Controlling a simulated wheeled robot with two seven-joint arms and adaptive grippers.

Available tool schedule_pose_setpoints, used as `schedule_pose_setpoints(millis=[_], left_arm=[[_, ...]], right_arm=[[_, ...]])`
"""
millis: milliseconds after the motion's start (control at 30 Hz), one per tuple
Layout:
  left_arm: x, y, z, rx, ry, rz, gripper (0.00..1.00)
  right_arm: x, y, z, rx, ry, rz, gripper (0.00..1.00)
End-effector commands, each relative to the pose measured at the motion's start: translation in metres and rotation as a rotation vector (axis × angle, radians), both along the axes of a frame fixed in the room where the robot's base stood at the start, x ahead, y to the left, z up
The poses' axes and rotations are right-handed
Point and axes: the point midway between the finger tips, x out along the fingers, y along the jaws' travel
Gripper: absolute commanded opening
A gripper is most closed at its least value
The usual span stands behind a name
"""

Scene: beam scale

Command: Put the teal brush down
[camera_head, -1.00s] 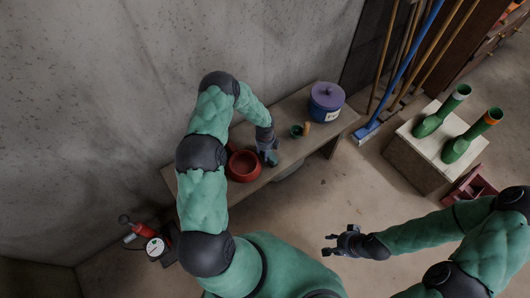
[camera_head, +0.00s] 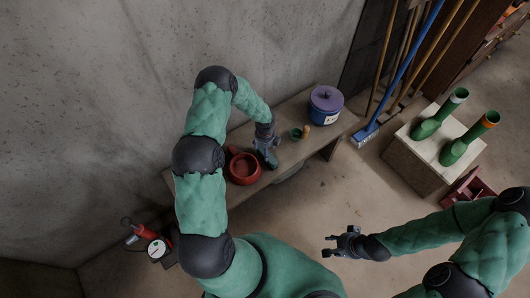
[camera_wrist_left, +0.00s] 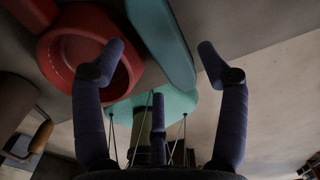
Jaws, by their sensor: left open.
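The teal brush (camera_wrist_left: 168,45) shows in the left wrist view as a long teal piece running between my spread fingers, with a wider teal part below it. I cannot tell whether it touches the bench. My left gripper (camera_wrist_left: 160,58) is open around it, with no finger visibly closed on it. In the head view my left gripper (camera_head: 269,160) is low over the bench (camera_head: 325,142), right of the red bowl (camera_head: 243,181), and hides the brush. My right gripper (camera_head: 331,246) is open and empty, away from the bench over the floor.
The red bowl stands close beside my left fingers. A green cup (camera_head: 296,134), a small tan item (camera_head: 306,131) and a blue pot with purple lid (camera_head: 326,105) stand further right. Green boots (camera_head: 430,124) stand on a block (camera_head: 418,160); a gauge (camera_head: 157,249) is lower left.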

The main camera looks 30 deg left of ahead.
Motion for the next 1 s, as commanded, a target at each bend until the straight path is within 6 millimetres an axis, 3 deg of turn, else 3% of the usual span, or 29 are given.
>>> schedule_pose_setpoints(millis=[33, 100, 300, 467, 567, 667, 767, 900, 1000], left_arm=[[0.000, 0.000, 0.016, 0.000, -0.002, -0.001, 0.74], [0.001, 0.000, 0.029, 0.000, -0.002, -0.002, 0.74], [0.000, 0.000, 0.058, 0.000, 0.000, -0.001, 0.74], [-0.001, -0.001, 0.067, -0.003, 0.001, 0.002, 0.74], [-0.006, -0.014, 0.066, -0.027, 0.002, 0.049, 0.74], [-0.020, -0.045, 0.058, -0.089, 0.010, 0.192, 0.74], [-0.043, -0.090, 0.050, -0.175, 0.037, 0.431, 0.74], [-0.082, -0.149, 0.046, -0.274, 0.108, 0.831, 0.74], [-0.112, -0.181, 0.047, -0.311, 0.174, 1.126, 0.74]], right_arm=[[0.000, 0.000, 0.008, 0.000, 0.000, 0.000, 0.40], [0.000, 0.000, 0.013, 0.000, 0.000, 0.000, 0.40], [0.000, 0.000, 0.023, 0.000, 0.000, 0.000, 0.40], [0.000, 0.000, 0.026, 0.000, 0.000, 0.000, 0.40], [0.000, 0.000, 0.026, 0.000, 0.000, 0.000, 0.40], [0.000, 0.000, 0.026, 0.000, 0.000, 0.000, 0.40], [0.000, 0.000, 0.025, 0.000, 0.000, 0.000, 0.40], [0.000, 0.000, 0.025, 0.000, 0.000, 0.000, 0.40], [0.000, 0.000, 0.025, 0.000, 0.000, 0.000, 0.40]])
